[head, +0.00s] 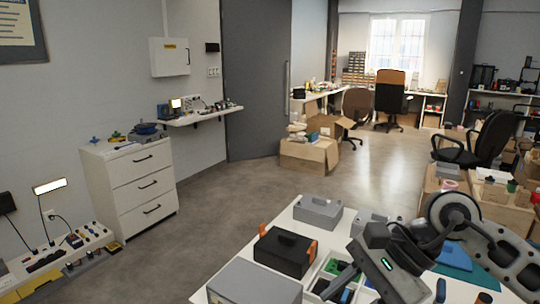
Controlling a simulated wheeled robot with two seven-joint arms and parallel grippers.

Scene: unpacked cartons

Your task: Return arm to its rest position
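My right arm (500,255) comes in from the lower right and bends over the right part of a white table (335,220). Its dark grey wrist and gripper (392,270), with a small green light, hang above the table near the bottom edge of the view. The fingers run into the lower edge and are too unclear to tell whether they are open or shut, or hold anything. My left arm and gripper are not in view.
On the table are a black case with orange ends (285,252), grey boxes (318,211) (255,284), a divided white tray (325,268) and a blue sheet (452,254). Cartons (310,153) and chairs (391,92) stand beyond. The floor (235,195) left of the table is clear.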

